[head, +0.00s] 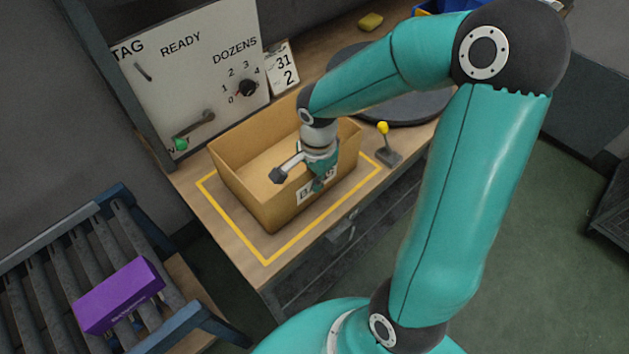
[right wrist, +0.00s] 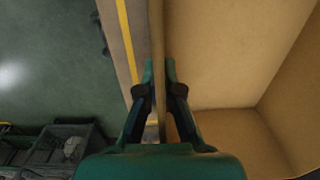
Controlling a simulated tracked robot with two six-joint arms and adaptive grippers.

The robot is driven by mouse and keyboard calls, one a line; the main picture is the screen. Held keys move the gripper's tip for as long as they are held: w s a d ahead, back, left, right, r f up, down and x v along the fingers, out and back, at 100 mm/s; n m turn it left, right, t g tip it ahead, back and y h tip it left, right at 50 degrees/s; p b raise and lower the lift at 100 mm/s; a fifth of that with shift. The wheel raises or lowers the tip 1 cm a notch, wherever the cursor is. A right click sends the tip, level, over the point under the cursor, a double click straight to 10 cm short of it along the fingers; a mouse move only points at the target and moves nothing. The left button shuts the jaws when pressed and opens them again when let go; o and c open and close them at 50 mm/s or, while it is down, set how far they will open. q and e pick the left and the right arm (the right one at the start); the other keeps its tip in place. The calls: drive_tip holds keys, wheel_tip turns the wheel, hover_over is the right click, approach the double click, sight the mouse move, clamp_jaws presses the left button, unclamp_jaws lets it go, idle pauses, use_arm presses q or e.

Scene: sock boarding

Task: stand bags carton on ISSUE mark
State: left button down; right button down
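The bags carton (head: 240,191) is an open, empty-looking tan box with a white label, partly covered, on its near side. It stands upright on the wooden bench inside a yellow outline (head: 233,237). No ISSUE lettering is readable. My right gripper (head: 318,184) is at the carton's near wall. In the right wrist view my gripper's fingertips (right wrist: 159,72) straddle the thin wall, one inside the carton (right wrist: 225,50) and one outside, and look closed against it. My left gripper is in neither view.
A panel (head: 190,60) with a dial and lever stands behind the carton. A small yellow-knobbed lever (head: 386,145) and a dark round plate (head: 410,108) are to the right. A purple box (head: 120,295) lies on a roller rack at lower left.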

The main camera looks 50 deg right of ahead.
drive_tip(key=shift+f, duration=0.2)
drive_tip(key=c, duration=1.8)
unclamp_jaws()
drive_tip(key=o, duration=0.5)
wheel_tip(320, 180, up, 12)
drive_tip(key=shift+s+r+p, duration=0.1)
drive_tip(key=shift+s+p, duration=0.05)
drive_tip(key=shift+p, duration=0.15)
